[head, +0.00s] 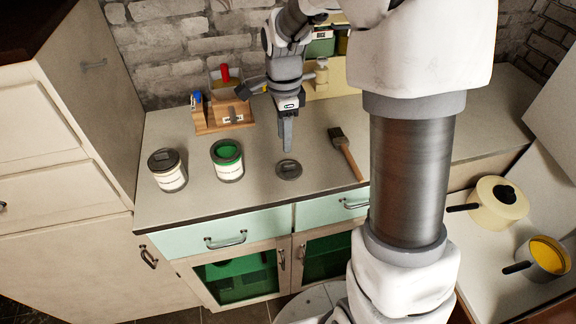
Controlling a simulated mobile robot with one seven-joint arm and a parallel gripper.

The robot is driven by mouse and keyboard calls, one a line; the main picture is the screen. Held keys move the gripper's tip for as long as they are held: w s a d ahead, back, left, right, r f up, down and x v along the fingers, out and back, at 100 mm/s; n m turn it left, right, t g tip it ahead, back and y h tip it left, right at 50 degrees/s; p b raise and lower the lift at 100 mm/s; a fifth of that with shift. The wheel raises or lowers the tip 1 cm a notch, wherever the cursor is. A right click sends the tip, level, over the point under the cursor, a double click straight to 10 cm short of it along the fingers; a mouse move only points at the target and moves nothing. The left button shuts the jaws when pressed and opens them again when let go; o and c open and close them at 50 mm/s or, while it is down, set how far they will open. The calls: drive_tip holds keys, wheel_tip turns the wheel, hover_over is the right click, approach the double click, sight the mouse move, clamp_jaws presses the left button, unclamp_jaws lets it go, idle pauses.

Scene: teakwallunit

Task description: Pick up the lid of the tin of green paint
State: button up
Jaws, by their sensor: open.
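The tin of green paint (228,172) stands open on the worktop, with green paint showing inside its rim. A round grey lid (288,170) with a raised part on top lies flat on the worktop to the right of this tin. My gripper (286,147) points down above and just behind the lid in the picture, apart from it. Its fingers overlap in this view, so the gap between them is hidden. It is open, and nothing shows in it.
A second tin (169,175) with a dark lid stands at the left. A paintbrush (345,153) lies right of the grey lid. A wooden tool holder (222,116) stands at the back. Pots (496,204) stand at the far right. The worktop's front strip is clear.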

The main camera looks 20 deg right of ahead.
hover_over(287, 165)
drive_tip(key=f, duration=0.4)
drive_tip(key=shift+a, duration=0.25)
drive_tip(key=f, duration=0.5)
drive_tip(key=shift+d+f, duration=0.1)
drive_tip(key=shift+d, duration=0.2)
clamp_jaws()
